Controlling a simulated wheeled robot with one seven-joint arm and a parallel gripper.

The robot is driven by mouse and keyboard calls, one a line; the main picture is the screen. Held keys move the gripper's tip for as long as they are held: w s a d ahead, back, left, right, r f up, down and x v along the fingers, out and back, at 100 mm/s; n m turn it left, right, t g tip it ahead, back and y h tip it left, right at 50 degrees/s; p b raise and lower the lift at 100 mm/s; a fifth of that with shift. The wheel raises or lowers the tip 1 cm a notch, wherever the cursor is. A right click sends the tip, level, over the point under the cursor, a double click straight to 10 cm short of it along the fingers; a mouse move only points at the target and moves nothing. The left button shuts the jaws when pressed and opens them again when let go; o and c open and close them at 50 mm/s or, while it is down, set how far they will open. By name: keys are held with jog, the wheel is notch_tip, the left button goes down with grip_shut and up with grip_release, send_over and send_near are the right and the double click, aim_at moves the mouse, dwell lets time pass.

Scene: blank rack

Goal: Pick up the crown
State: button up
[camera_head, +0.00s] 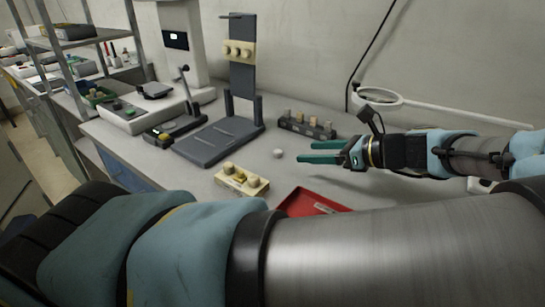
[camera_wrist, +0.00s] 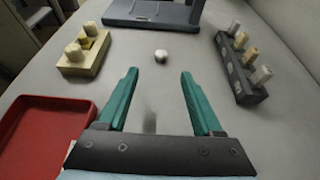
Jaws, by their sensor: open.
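The crown appears to be the small whitish rounded piece (camera_head: 278,153) lying alone on the grey worktop. In the wrist view the crown (camera_wrist: 161,56) lies beyond my fingertips, roughly centred between them. My gripper (camera_head: 299,151) has green fingers and comes in from the right in the head view, just right of the crown. In the wrist view my gripper (camera_wrist: 158,72) is open, with nothing between its fingers. It does not visibly touch the crown.
A cream block with pegs (camera_head: 241,180) and a red tray (camera_head: 312,204) lie nearer. A dark rack of small pieces (camera_head: 307,125) stands behind. A dark grey stand (camera_head: 218,139) is at the left. The worktop around the crown is clear.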

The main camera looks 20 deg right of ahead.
aim_at(281, 152)
jog(key=x, duration=0.4)
jog(key=shift+w+a, duration=0.2)
jog(key=shift+w, duration=0.05)
jog(key=x, duration=0.4)
jog(key=shift+w+f+p, duration=0.2)
jog(key=shift+w+p, duration=0.05)
jog(key=shift+p, duration=0.15)
grip_shut()
